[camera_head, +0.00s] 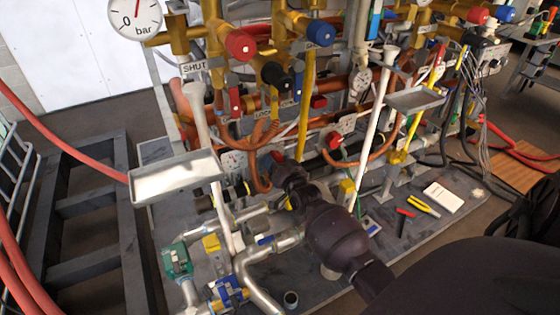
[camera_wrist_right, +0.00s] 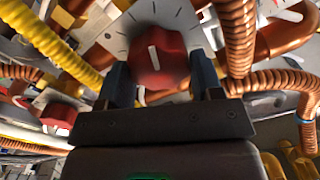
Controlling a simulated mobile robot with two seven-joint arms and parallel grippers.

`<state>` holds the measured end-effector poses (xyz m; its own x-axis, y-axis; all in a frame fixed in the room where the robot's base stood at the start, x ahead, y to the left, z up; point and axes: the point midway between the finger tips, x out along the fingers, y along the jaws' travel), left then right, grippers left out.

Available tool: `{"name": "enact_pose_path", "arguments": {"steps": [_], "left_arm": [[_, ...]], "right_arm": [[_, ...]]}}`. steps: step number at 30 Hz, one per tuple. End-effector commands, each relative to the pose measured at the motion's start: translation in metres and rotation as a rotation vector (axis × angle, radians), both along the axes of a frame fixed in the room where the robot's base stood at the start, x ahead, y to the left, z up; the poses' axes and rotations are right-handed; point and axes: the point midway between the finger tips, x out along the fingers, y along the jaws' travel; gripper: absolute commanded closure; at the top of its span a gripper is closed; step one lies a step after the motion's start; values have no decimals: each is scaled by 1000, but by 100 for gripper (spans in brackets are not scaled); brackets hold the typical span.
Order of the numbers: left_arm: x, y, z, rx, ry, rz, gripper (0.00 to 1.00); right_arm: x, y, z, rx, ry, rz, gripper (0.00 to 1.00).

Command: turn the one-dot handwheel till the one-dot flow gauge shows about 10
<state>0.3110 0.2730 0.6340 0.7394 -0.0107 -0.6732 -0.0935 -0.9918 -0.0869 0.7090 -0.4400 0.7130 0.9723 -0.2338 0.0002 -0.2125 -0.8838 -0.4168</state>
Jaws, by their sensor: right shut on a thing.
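A red handwheel (camera_wrist_right: 158,58) with a white pointer line sits in front of a pale dial plate (camera_wrist_right: 128,28) with tick marks in the right wrist view. My right gripper (camera_head: 284,172) is shut on this handwheel, with one finger on each side of it. The gripper hides most of it in the head view. No dot marking is readable, so I cannot confirm it is the one-dot handwheel. A round gauge (camera_head: 359,80) stands at the back, its reading too small to tell. I cannot tell which gauge is the one-dot flow gauge. My left gripper is not in view.
A bar gauge (camera_head: 135,14) is at the top left. Another red handwheel (camera_head: 333,140) is just right of my gripper. Copper and yellow pipes crowd around it. A grey tray (camera_head: 175,177) on a white post stands to the left. Pliers (camera_head: 424,206) lie on the base plate.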

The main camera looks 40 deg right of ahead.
Motion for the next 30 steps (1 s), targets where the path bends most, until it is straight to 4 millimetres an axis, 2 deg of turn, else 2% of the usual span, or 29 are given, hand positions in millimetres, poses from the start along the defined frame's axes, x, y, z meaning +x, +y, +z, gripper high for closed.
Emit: {"name": "enact_pose_path", "arguments": {"steps": [19,20,21,22,30], "left_arm": [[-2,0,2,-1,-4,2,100],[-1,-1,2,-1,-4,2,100],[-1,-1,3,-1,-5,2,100],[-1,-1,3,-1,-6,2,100],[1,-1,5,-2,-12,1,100]], "right_arm": [[-1,0,-2,68,-14,1,64],[-1,0,-2,68,-14,1,38],[-1,0,-2,68,-14,1,32],[-1,0,-2,68,-14,0,29],[-1,0,-1,66,-15,0,29]]}}
